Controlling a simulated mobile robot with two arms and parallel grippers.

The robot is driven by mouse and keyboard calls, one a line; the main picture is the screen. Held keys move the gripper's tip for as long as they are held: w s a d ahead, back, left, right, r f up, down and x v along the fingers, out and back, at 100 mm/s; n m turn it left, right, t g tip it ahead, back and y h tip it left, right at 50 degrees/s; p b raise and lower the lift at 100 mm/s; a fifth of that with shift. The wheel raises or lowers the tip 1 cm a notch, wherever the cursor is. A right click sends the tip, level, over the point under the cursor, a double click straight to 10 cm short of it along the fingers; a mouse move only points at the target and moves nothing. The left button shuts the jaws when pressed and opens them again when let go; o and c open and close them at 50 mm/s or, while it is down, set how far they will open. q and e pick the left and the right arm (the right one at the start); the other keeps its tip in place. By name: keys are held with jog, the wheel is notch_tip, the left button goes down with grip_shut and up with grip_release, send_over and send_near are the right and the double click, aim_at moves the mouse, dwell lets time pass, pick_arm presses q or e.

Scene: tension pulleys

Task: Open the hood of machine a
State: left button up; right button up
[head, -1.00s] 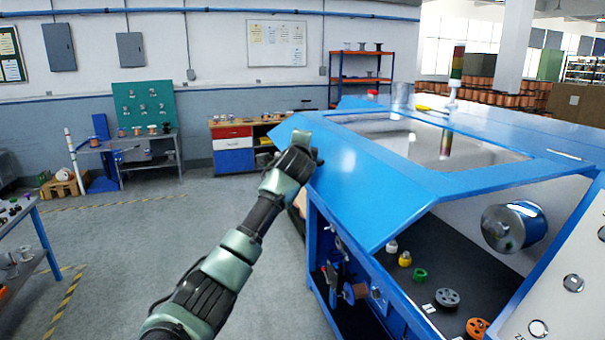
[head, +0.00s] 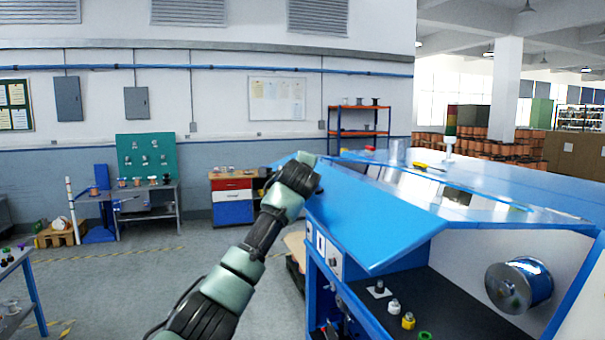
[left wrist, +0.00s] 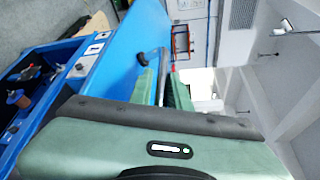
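Machine a is the blue cabinet on the right. Its blue hood (head: 375,218), with a clear window (head: 455,197), stands raised at a slant, and the dark interior shows below it. My left gripper (head: 306,162) is at the hood's left edge in the head view. The left wrist view shows its green fingers (left wrist: 165,88) close together beside the blue hood panel (left wrist: 135,45). My right gripper is in neither view.
Inside the machine are a metal roller (head: 519,284), a yellow part (head: 408,321) and white parts (head: 393,306). A yellow-handled tool (head: 428,167) lies on the machine's top. A workbench (head: 150,203) and drawer cabinet (head: 232,200) stand at the back wall.

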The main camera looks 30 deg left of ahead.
pick_arm(q)
jog(key=shift+o, duration=0.7)
jog(key=shift+w+d+f, duration=0.1)
jog(key=shift+w+d, duration=0.05)
jog(key=shift+w, duration=0.05)
jog(key=shift+s, duration=0.1)
jog(key=shift+s+d+b, duration=0.1)
jog(key=shift+s+b, duration=0.15)
jog(key=shift+b, duration=0.15)
jog(key=b+v, duration=0.4)
jog(key=v, duration=0.2)
jog(key=shift+s+d, duration=0.2)
jog(key=shift+s, duration=0.35)
jog(key=shift+d+r, duration=0.1)
jog(key=shift+r, duration=0.1)
